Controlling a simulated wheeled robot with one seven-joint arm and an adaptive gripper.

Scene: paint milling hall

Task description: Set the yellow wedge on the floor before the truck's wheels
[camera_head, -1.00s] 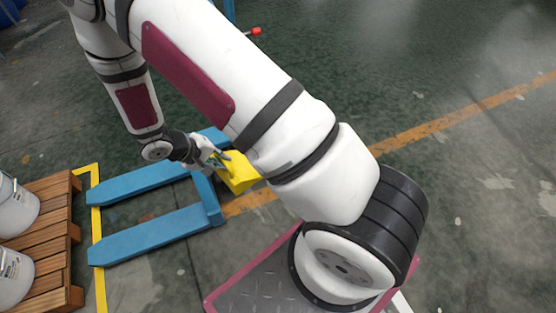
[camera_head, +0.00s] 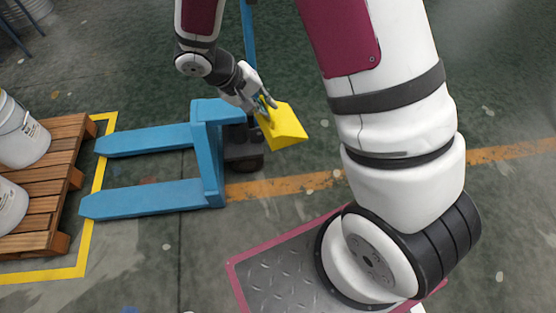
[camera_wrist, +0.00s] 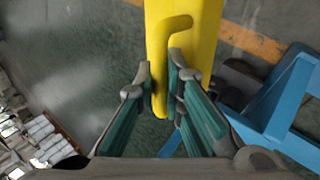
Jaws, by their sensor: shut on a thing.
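The yellow wedge (camera_head: 284,126) is in my gripper (camera_head: 266,103), held above the floor to the right of the blue pallet truck (camera_head: 208,150). In the wrist view my gripper (camera_wrist: 161,85) is shut on the upright handle of the wedge (camera_wrist: 205,28), with a finger on each side. The truck's dark wheels (camera_head: 243,148) show under its right end, left of and below the wedge in the picture. The truck also shows at the right of the wrist view (camera_wrist: 290,92). The wedge's underside is hidden.
A wooden pallet (camera_head: 62,165) with white buckets (camera_head: 22,140) stands at the left inside a yellow floor line (camera_head: 92,215). An orange line (camera_head: 275,187) crosses the floor past the truck. The floor right of the wedge is clear.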

